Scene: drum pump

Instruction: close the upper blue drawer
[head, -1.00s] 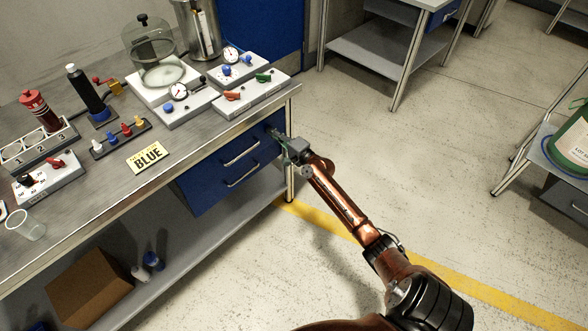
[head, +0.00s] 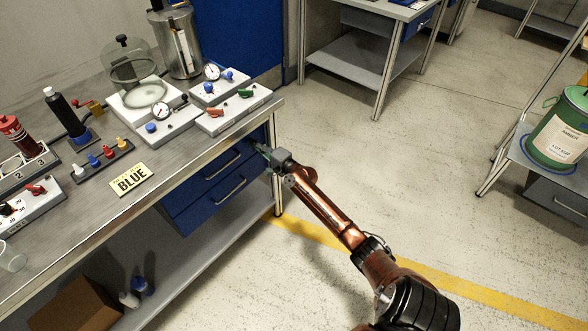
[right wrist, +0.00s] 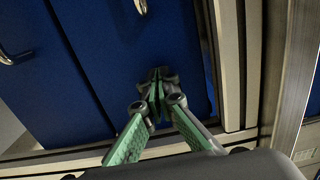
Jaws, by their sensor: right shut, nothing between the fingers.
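The upper blue drawer (head: 229,166) is under the bench top at its right end, above a lower blue drawer (head: 205,214). Each has a metal bar handle. The upper front looks about flush with the lower one; a small gap cannot be ruled out. My right gripper (head: 259,148) is shut and empty, at the right end of the upper drawer front. In the right wrist view its closed fingertips (right wrist: 158,82) are at the blue upper front (right wrist: 125,65), beside the handle (right wrist: 141,6); contact cannot be told for certain. My left gripper is not in view.
The bench top (head: 60,220) carries valve blocks, gauges, bottles and a yellow BLUE sign (head: 131,180). A cardboard box (head: 75,305) sits on the lower shelf.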

